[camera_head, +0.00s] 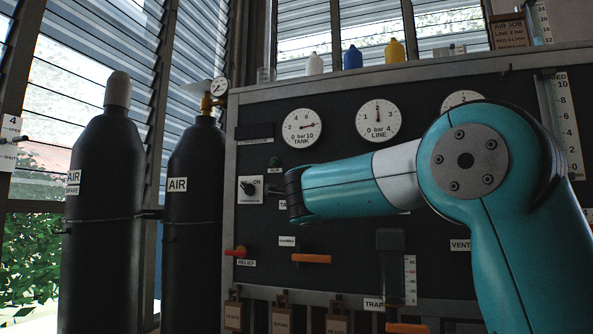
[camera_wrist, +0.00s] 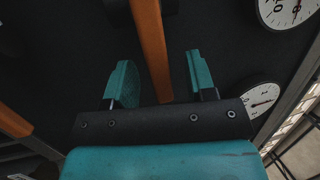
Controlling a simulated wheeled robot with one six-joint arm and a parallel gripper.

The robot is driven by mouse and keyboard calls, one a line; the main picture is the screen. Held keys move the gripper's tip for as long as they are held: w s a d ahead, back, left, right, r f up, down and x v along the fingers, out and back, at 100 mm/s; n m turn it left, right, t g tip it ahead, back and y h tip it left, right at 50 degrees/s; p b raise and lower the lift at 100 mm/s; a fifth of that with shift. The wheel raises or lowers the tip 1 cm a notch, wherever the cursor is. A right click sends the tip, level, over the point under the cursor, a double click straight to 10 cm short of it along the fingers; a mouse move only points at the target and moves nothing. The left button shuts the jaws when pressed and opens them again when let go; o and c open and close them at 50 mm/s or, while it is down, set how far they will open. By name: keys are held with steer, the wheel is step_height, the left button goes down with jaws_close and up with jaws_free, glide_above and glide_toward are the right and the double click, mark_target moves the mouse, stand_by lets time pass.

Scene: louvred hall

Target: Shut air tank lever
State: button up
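In the wrist view my gripper (camera_wrist: 162,80) is open, with its two teal fingers apart. An orange lever bar (camera_wrist: 152,45) runs between them with gaps on both sides; no label on it can be read there. Another orange bar (camera_wrist: 14,122) lies at the left edge. In the head view my arm hides my gripper and part of the panel, including most of a label starting "TA" (camera_head: 283,205). The TANK gauge (camera_head: 302,128) is above the arm. A level orange lever (camera_head: 311,258) shows below it, and another orange lever (camera_head: 407,328) at the bottom.
The dark panel (camera_head: 335,225) also carries a LINE gauge (camera_head: 378,121), an ON switch (camera_head: 250,189) and a red-orange RELIEF handle (camera_head: 236,252). Two black AIR cylinders (camera_head: 195,230) stand at left. Small bottles (camera_head: 353,58) stand on the panel top. Tags hang along the bottom.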

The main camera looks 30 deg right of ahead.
steer(key=shift+a, duration=0.1)
steer(key=r+b+v, duration=0.1)
steer(key=b+v, duration=0.4)
steer(key=v, duration=0.1)
steer(key=shift+s+a+f+b, duration=0.2)
steer(key=shift+a+b, duration=0.2)
steer(key=shift+a, duration=0.15)
steer(key=shift+a, duration=0.1)
